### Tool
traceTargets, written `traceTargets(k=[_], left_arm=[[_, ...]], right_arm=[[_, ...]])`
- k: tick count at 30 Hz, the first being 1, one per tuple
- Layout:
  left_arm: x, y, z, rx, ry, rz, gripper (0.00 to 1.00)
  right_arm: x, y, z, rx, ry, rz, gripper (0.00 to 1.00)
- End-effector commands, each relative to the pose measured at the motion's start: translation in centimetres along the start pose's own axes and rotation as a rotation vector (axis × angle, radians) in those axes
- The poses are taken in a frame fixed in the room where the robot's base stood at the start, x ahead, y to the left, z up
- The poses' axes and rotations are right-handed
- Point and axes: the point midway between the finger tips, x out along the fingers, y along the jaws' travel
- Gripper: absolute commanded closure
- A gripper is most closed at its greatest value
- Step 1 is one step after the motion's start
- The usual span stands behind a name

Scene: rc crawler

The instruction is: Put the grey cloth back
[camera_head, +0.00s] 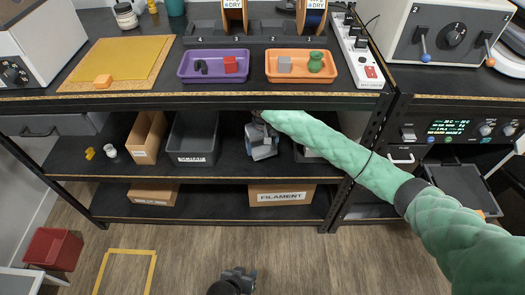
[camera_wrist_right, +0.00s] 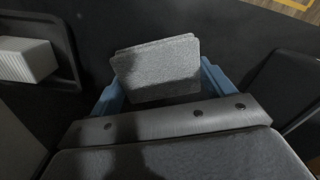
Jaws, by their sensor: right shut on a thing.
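The grey cloth (camera_wrist_right: 158,68), a folded pad, stands between the blue fingers of my right gripper (camera_wrist_right: 162,88) in the right wrist view. The fingers are shut on it, and its lower part is in shadow. In the head view my right gripper (camera_head: 263,148) is inside the middle shelf (camera_head: 232,173), under the worktop, between two dark bins; I cannot make out the cloth there. My left gripper (camera_head: 235,280) is low over the floor at the bottom edge, far from the shelf; its finger opening is unclear.
A dark bin (camera_head: 193,152) and a cardboard box (camera_head: 146,138) stand left of my right gripper. A pale block (camera_wrist_right: 26,60) sits in a bin in the wrist view. A filament box (camera_head: 281,195) lies below.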

Motion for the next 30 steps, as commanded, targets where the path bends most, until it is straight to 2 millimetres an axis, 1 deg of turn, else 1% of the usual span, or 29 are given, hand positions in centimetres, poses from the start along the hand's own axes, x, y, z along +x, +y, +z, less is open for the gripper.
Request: traceTargets(k=[6,9,24,25,27,28,30], left_arm=[[0.0,0.0,0.0,0.000,-0.001,0.000,0.68],[0.0,0.0,0.0,0.000,-0.002,0.000,0.68],[-0.3,0.0,-0.5,0.001,-0.009,0.000,0.68],[-0.4,0.0,-0.5,0.001,-0.010,0.000,0.68],[-0.4,0.0,-0.5,0.001,-0.011,0.000,0.68],[-0.4,0.0,-0.5,0.001,-0.010,0.000,0.68],[-0.4,0.0,-0.5,0.001,-0.010,0.000,0.68]], right_arm=[[2.5,0.1,0.1,0.000,-0.002,0.001,0.37],[3.3,0.1,0.1,0.000,0.000,0.001,0.37],[3.5,0.1,0.1,0.000,0.000,0.001,0.37],[3.5,0.1,0.1,0.000,0.000,0.001,0.17],[3.5,0.1,0.1,0.000,0.000,0.001,0.03],[3.5,0.1,0.1,0.000,0.000,0.001,0.00],[3.5,0.1,0.1,0.000,0.000,0.001,0.00]])
